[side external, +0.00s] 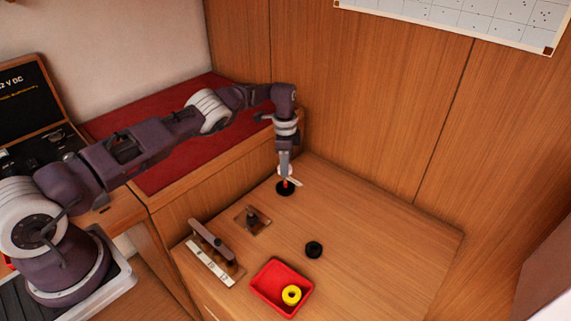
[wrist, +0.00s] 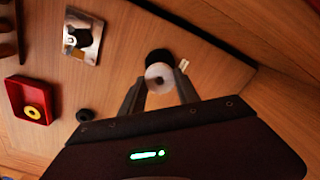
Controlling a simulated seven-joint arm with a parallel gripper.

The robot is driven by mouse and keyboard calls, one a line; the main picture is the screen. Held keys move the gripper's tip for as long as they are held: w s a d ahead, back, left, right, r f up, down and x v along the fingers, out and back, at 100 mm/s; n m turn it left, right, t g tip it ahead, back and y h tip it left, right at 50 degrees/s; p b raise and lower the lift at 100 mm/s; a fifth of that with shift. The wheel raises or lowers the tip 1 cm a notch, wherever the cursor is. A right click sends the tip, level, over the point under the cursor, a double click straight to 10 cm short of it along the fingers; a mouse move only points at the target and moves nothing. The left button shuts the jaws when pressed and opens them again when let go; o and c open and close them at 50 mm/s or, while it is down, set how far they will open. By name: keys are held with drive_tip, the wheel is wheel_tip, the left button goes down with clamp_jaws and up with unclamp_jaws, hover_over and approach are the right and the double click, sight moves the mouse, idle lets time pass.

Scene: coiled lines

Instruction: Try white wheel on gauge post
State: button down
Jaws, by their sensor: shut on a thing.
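My gripper (side external: 285,168) points down at the back of the wooden table and is shut on the white wheel (wrist: 158,72). In the wrist view the wheel sits between the two fingertips, its centre hole facing the camera. Right below it is a round black base (side external: 285,189) with a short red post (side external: 286,182), which looks like the gauge post; the black base also shows behind the wheel in the wrist view (wrist: 158,56). A small pale tag lies beside the base. I cannot tell whether the wheel is around the post or just above it.
A red tray (side external: 266,300) holds a yellow wheel (side external: 291,295). A black wheel (side external: 314,250) lies on the table. A metal plate with a black fitting (side external: 252,217) and a rack (side external: 211,250) stand to the left. The table's right side is clear; a wood wall rises behind.

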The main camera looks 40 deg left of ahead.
drive_tip(key=shift+d+r, duration=0.15)
drive_tip(key=shift+r, duration=0.35)
idle(1.6)
drive_tip(key=shift+w+r, duration=0.1)
drive_tip(key=shift+r, duration=0.4)
idle(1.2)
drive_tip(key=c, duration=0.8)
unclamp_jaws()
drive_tip(key=shift+r, duration=3)
drive_tip(key=shift+r, duration=0.1)
drive_tip(key=shift+r, duration=3.5)
